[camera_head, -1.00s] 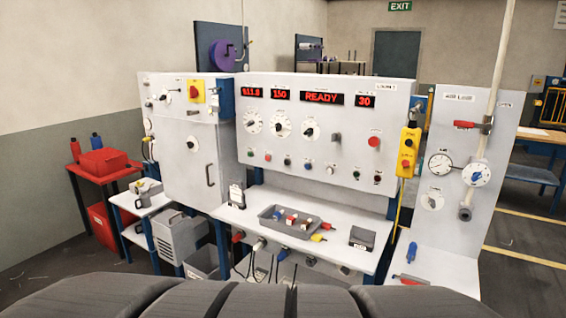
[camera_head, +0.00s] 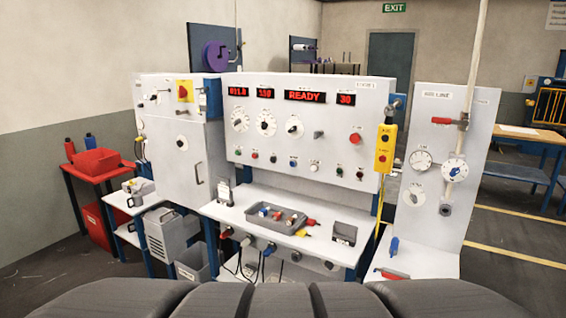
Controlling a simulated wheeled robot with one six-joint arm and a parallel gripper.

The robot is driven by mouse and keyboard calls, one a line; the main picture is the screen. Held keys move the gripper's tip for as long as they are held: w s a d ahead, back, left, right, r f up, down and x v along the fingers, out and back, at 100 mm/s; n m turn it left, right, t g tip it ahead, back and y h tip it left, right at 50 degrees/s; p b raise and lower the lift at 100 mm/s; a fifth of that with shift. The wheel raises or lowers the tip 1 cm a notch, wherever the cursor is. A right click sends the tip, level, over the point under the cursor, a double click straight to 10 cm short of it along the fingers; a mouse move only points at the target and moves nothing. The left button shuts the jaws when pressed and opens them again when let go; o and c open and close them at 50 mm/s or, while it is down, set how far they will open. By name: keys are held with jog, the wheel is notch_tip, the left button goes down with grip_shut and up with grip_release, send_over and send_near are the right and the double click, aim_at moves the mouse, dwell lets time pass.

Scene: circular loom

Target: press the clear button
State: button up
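The control panel (camera_head: 345,130) stands in the middle. It carries red displays, one reading READY (camera_head: 304,97), and a row of small buttons along its lower part. The row includes a dark red button (camera_head: 254,154), a blue one (camera_head: 293,162), a white one (camera_head: 314,167) and a dark one (camera_head: 339,171). Their labels are too small to read, so I cannot tell which is the clear button. A larger red button (camera_head: 355,138) sits higher at the right. My gripper is not in view, and nothing touches the panel.
A shelf below the panel holds a grey tray (camera_head: 262,229) of small parts. A yellow pendant (camera_head: 385,148) hangs at the panel's right edge. A grey cabinet (camera_head: 172,160) stands left, an air-line board (camera_head: 470,120) right. Open floor (camera_head: 500,285) lies at the lower right.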

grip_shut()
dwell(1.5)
